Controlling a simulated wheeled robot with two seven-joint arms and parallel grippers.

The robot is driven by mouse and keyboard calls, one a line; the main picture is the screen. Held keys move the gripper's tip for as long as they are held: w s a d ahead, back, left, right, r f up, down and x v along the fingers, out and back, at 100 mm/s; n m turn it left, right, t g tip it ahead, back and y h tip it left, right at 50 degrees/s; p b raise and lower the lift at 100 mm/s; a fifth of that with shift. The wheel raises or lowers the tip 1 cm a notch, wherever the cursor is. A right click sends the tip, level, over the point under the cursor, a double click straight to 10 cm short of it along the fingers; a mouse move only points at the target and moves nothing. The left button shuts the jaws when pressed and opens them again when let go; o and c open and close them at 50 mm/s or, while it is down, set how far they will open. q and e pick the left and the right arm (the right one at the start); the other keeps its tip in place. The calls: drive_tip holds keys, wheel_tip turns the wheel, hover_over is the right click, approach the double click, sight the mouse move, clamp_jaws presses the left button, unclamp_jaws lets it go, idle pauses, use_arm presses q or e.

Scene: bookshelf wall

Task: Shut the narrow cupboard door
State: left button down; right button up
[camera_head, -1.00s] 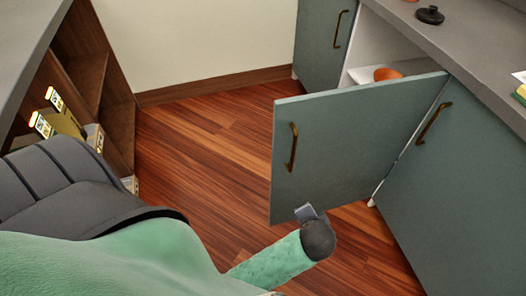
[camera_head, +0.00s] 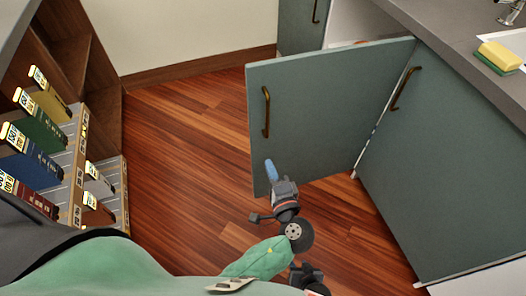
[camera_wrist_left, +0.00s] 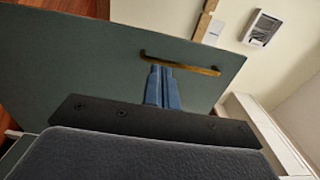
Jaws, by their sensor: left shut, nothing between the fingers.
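The narrow cupboard door (camera_head: 325,110) is grey-green and stands swung open, jutting out from the counter, with a brass bar handle (camera_head: 266,112) near its free edge. My left gripper (camera_head: 271,170) is shut and empty, its blue fingers in front of the door's lower free corner, below the handle. In the left wrist view the shut fingers (camera_wrist_left: 162,88) point at the door face (camera_wrist_left: 100,62), their tips close to the handle (camera_wrist_left: 180,65); I cannot tell if they touch. My right gripper (camera_head: 306,279) shows only partly at the bottom edge; its fingers are unclear.
A second closed door (camera_head: 430,165) with its own handle is to the right, under a grey counter (camera_head: 460,40) bearing a sponge (camera_head: 499,56). A bookshelf with books (camera_head: 40,130) stands at left. Wood floor (camera_head: 185,150) is open between.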

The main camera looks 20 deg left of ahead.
sight(253, 127)
use_arm(q)
drive_tip(key=x, duration=1.3)
drive_tip(key=shift+w+a, duration=0.1)
drive_tip(key=shift+a, duration=0.05)
